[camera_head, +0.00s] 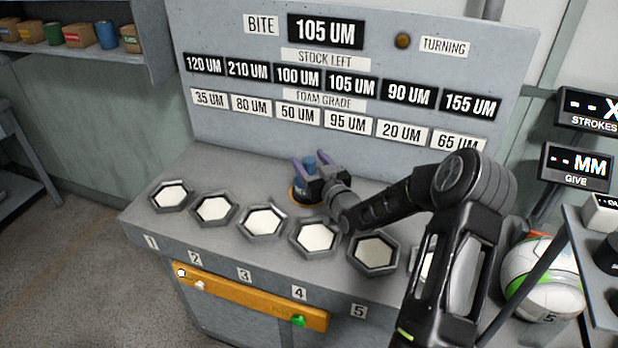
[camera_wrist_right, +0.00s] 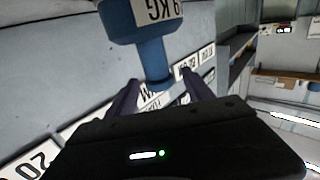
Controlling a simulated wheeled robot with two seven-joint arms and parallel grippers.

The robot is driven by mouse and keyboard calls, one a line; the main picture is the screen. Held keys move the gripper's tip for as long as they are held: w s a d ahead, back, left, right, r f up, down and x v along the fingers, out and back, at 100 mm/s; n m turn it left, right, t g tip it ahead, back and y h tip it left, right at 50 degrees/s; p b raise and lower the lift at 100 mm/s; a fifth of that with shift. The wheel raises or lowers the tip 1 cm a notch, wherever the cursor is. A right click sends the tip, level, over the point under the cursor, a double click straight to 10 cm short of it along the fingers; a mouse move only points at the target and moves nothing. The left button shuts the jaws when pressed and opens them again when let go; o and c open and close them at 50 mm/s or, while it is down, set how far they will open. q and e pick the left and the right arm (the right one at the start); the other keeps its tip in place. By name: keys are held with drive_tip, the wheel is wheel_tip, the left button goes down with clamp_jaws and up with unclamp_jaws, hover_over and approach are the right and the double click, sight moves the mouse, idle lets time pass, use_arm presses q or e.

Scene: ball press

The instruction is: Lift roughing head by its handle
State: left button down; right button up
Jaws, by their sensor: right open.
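The roughing head (camera_head: 309,162) is a blue weight with a narrower blue handle. It stands at the back of the machine's grey top, in an orange-rimmed seat (camera_head: 293,196). In the right wrist view the blue head (camera_wrist_right: 145,18) shows a white label reading KG, and its handle (camera_wrist_right: 156,62) reaches down between my fingers. My right gripper (camera_head: 312,166) is open around the handle, with a purple finger on each side. It also shows in the right wrist view (camera_wrist_right: 158,80), where gaps seem to remain beside the handle. My left gripper is out of view.
Several hexagonal cups (camera_head: 263,220) with pale discs line the top's front, the rightmost ones partly behind my right arm. A grey sign panel (camera_head: 240,35) rises behind the head. An orange bar (camera_head: 250,297) runs along the front. A ball (camera_head: 545,280) sits at right.

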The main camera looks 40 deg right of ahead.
drive_tip(key=shift+w, duration=0.35)
idle(0.3)
clamp_jaws()
idle(0.5)
idle(0.7)
drive_tip(key=shift+d+r, duration=0.1)
drive_tip(key=shift+r, duration=0.05)
